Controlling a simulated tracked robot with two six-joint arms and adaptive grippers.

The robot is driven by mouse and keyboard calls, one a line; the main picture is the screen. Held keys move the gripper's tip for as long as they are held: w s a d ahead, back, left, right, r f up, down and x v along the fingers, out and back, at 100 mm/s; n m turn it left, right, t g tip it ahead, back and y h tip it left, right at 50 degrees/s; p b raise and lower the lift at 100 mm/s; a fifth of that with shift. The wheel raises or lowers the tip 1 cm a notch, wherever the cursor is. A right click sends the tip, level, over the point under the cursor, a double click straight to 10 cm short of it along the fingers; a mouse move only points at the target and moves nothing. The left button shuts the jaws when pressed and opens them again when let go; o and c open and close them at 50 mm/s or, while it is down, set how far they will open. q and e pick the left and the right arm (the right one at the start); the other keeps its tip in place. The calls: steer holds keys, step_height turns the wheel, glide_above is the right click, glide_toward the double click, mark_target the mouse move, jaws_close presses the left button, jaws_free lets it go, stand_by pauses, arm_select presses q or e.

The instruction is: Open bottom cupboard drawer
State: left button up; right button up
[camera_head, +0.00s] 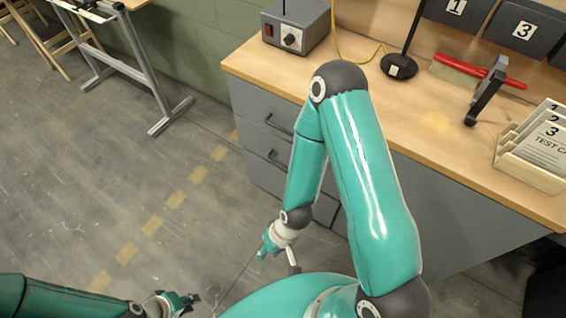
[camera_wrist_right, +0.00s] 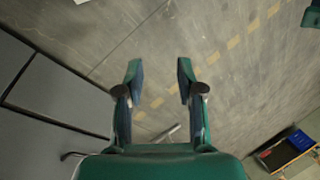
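The grey cupboard (camera_head: 255,104) stands under the wooden workbench. Two dark drawer handles (camera_head: 279,125) show on its front, one above the other. Its lower front is partly hidden behind my right arm, and I cannot clearly make out the bottom drawer. My right gripper (camera_head: 265,248) is low, in front of the cupboard. The right wrist view shows its fingers (camera_wrist_right: 160,72) apart and empty, over floor, with grey drawer fronts (camera_wrist_right: 62,88) to the left. A dark handle (camera_wrist_right: 72,155) shows at lower left there. My left gripper (camera_head: 180,300) is low at bottom left; its opening is unclear.
The wooden benchtop (camera_head: 420,125) carries a grey control box (camera_head: 296,27), a lamp stand (camera_head: 399,66), a red-handled tool (camera_head: 470,72) and a card holder (camera_head: 545,145). A metal-legged table (camera_head: 110,50) stands at upper left. The floor between is clear.

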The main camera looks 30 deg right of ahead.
steer(key=n+t+h+b, duration=1.05)
steer(key=h+b, duration=0.45)
steer(key=b, duration=1.6)
glide_toward(284, 165)
steer(key=b+x, duration=0.1)
steer(key=x, duration=0.2)
steer(key=b+x, duration=0.1)
steer(key=x, duration=0.3)
steer(key=b+x, duration=0.1)
steer(key=x, duration=0.2)
steer(key=shift+d+f+b, duration=0.1)
steer(key=shift+f+b, duration=0.25)
jaws_close()
